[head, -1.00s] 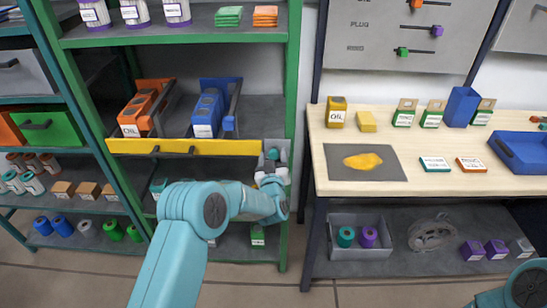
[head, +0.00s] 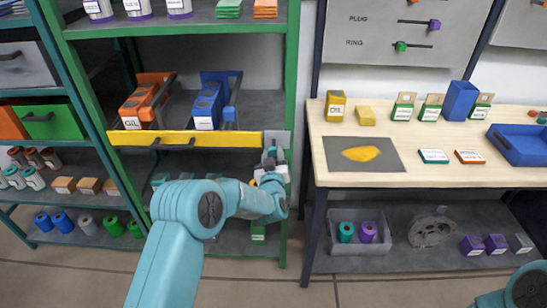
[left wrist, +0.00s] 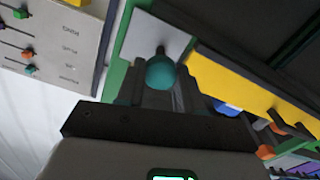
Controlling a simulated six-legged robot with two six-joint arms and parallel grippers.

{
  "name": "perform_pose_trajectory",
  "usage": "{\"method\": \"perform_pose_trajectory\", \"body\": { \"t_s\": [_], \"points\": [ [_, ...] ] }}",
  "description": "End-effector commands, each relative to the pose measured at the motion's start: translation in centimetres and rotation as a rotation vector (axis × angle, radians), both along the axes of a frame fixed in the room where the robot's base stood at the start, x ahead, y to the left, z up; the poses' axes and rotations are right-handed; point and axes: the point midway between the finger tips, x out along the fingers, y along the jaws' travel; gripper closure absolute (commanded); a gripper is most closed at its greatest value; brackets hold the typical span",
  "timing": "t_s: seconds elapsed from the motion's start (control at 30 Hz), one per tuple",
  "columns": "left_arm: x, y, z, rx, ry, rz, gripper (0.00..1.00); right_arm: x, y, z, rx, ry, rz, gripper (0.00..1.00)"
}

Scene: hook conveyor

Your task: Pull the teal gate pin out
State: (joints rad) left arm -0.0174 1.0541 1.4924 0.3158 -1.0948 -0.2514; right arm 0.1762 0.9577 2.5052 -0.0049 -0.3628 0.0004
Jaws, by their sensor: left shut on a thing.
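The teal gate pin (left wrist: 161,72) shows in the left wrist view as a round teal knob on a dark stem. The stem meets a light grey plate (left wrist: 142,35) at the end of the yellow gate bar (left wrist: 235,88). My left gripper (left wrist: 163,92) is shut on the knob, with one grey finger on each side. In the head view, my left gripper (head: 270,160) is at the right end of the yellow gate bar (head: 200,139), by the green shelf post. It mostly hides the pin there. My right gripper is out of view.
An orange bin (head: 146,101) and a blue bin (head: 208,106) stand behind the gate bar. The green post (head: 293,90) is close to the right of my left gripper. A wooden-topped workbench (head: 385,178) stands farther right.

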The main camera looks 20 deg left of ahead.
Motion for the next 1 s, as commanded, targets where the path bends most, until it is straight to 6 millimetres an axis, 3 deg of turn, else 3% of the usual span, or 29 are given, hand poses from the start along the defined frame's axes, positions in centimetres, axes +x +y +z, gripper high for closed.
{"method": "perform_pose_trajectory", "body": {
  "t_s": [0.33, 0.37, 0.4, 0.43, 0.77, 1.0],
  "points": [
    [0.3, 0.0, -0.1, 0.0, 0.003, -0.001, 1.0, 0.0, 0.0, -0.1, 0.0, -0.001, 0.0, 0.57],
    [0.3, 0.0, -0.1, 0.0, 0.004, -0.001, 0.57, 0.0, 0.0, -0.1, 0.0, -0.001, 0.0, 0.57],
    [0.4, 0.0, -0.2, 0.0, 0.004, -0.001, 0.44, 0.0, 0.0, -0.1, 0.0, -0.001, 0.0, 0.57],
    [0.4, 0.0, -0.1, 0.0, 0.004, -0.001, 0.37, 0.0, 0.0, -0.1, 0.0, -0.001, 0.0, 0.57],
    [0.3, 0.0, 0.0, 0.0, 0.001, 0.0, 0.37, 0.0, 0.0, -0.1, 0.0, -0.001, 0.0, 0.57],
    [-3.0, -1.0, -0.1, -0.001, 0.002, -0.003, 0.37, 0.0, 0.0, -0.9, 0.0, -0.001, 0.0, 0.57]
  ]
}}
